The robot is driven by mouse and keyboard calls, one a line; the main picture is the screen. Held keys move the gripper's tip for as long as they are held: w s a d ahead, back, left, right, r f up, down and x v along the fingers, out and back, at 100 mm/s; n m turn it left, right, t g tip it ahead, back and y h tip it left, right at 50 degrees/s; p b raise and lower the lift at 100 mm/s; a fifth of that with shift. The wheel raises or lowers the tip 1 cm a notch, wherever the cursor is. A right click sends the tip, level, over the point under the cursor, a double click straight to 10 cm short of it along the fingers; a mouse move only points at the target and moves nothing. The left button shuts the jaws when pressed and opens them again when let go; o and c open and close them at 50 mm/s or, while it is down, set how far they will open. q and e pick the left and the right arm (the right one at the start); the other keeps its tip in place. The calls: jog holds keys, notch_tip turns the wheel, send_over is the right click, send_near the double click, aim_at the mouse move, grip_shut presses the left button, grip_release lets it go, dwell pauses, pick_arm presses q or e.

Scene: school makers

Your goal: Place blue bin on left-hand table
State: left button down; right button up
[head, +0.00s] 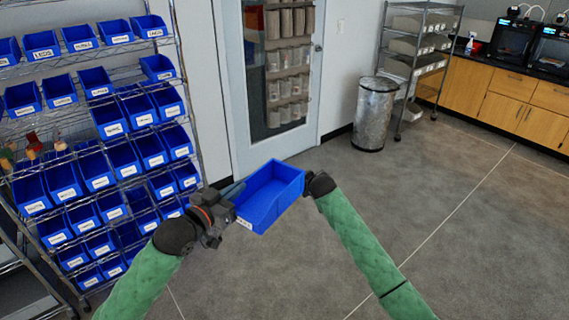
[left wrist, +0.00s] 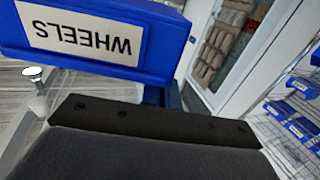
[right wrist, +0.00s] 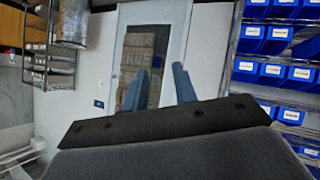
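The blue bin (head: 268,195) is held up in the air in front of me, its open top facing up. Its white label reads WHEELS upside down in the left wrist view, where the bin (left wrist: 165,45) fills the upper left. My left gripper (head: 232,192) is at the bin's left side and appears shut on its wall; the fingers are partly hidden behind the bin in the left wrist view. My right gripper (right wrist: 158,82) is open, with two blue fingers apart and nothing between them. In the head view it is just right of the bin. No left-hand table is recognisable.
A wire shelf rack (head: 85,72) full of labelled blue bins stands at the left. A door (head: 232,75), a metal trash can (head: 374,115), a wire rack (head: 403,85) and a wooden cabinet counter (head: 500,95) line the back. The grey floor (head: 480,220) at right is clear.

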jog(key=w+a+r+n+t+y, duration=0.1)
jog(key=w+a+r, duration=0.1)
jog(key=r, duration=0.7)
jog(key=w+a+r+n, duration=0.1)
jog(key=w+a+r, duration=0.1)
jog(key=r, duration=0.7)
jog(key=w+a+r+n+t+y, duration=0.1)
jog(key=w+a+r, duration=0.1)
jog(key=r, duration=0.7)
jog(key=s+a+r+n+y, duration=0.1)
jog(key=s+a+r+n, duration=0.15)
jog(key=r, duration=0.65)
jog(key=s+a+r+n+y, duration=0.15)
jog(key=s+a+r, duration=0.25)
jog(key=r, duration=0.5)
jog(key=n+g+h, duration=0.5)
jog(key=n+g, duration=0.9)
send_over(284, 210)
notch_tip(284, 210, down, 17)
jog(key=shift+w+d+r+n+h, duration=0.15)
jog(key=shift+w+n+h, duration=0.1)
jog(key=shift+n, duration=0.45)
notch_tip(284, 210, down, 12)
